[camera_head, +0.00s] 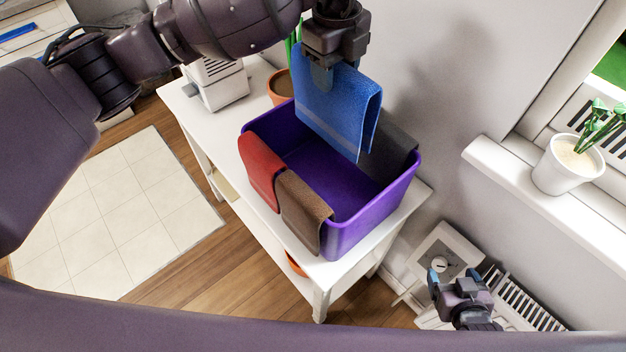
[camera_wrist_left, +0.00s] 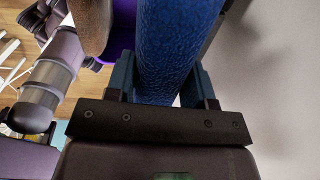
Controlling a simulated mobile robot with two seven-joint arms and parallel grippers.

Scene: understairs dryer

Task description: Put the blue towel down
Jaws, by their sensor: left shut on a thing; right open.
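The blue towel (camera_head: 338,105) hangs folded from my left gripper (camera_head: 325,78), over the back part of the purple bin (camera_head: 372,222). Its lower edge reaches about the bin's rim; I cannot tell whether it touches. In the left wrist view the blue towel (camera_wrist_left: 178,45) lies between the two fingers of my left gripper (camera_wrist_left: 165,80), which is shut on it. A red towel (camera_head: 262,168), a brown towel (camera_head: 303,208) and a dark grey towel (camera_head: 394,150) hang over the bin's rim. My right gripper (camera_head: 460,283) is open and empty at the lower right, apart from the bin.
The bin stands on a white table (camera_head: 212,128) with a white device (camera_head: 215,82) and a terracotta pot (camera_head: 281,87). A potted plant (camera_head: 568,165) stands on the windowsill at right. A radiator (camera_head: 522,298) is below it.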

